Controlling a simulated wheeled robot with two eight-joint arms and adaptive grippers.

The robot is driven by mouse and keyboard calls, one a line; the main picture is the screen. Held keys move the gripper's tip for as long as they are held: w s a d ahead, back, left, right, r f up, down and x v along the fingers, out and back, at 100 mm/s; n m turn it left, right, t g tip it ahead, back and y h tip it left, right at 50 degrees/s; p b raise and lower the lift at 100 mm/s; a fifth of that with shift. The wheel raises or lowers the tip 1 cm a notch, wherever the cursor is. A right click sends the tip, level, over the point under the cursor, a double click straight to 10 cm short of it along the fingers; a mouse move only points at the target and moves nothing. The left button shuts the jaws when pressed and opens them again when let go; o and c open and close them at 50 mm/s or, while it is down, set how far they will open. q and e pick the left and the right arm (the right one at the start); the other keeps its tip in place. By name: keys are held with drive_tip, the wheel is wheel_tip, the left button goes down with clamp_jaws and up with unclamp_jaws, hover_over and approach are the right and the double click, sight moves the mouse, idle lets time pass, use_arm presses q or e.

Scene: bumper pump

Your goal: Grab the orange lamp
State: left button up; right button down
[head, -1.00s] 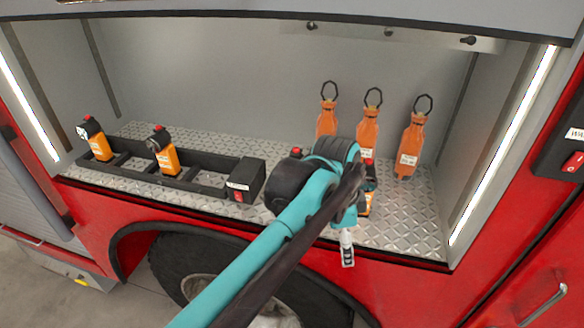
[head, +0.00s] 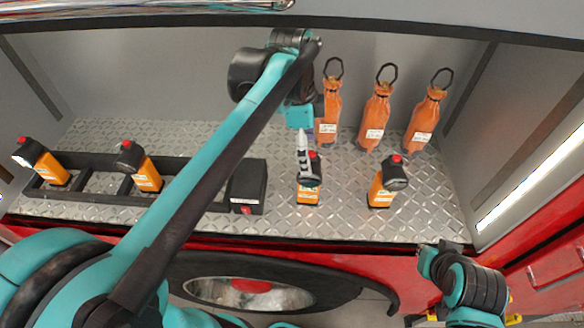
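Two orange lamps with dark heads and red tops stand on the metal shelf: one (head: 308,196) at the middle and one (head: 381,192) to its right. Two more orange lamps (head: 52,170) (head: 147,175) stand in the black rack at the left. My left arm reaches across from the lower left. My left gripper (head: 303,160) points down at the head of the middle lamp and overlaps it in the picture. Whether it touches the lamp, or how far its fingers are apart, I cannot tell. My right wrist shows at the lower right, but its gripper fingers do not show.
Three orange bottle-like things with black loops, a left (head: 327,120), a middle (head: 374,118) and a right one (head: 424,120), stand at the back. The black rack (head: 190,196) ends in a black box (head: 248,185). The shelf (head: 430,205) is clear at right.

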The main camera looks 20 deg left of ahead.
sight(314, 163)
use_arm(q)
drive_tip(key=d+f, duration=0.1)
drive_tip(key=s+f, duration=0.1)
drive_tip(key=shift+d+f, duration=0.3)
drive_tip(key=shift+d, duration=0.1)
drive_tip(key=f, duration=0.4)
drive_tip(key=shift+w+a+f, duration=0.15)
drive_tip(key=shift+a+f, duration=0.05)
drive_tip(key=shift+f, duration=0.05)
drive_tip(key=shift+d+f, duration=0.1)
drive_tip(key=shift+d, duration=0.15)
clamp_jaws()
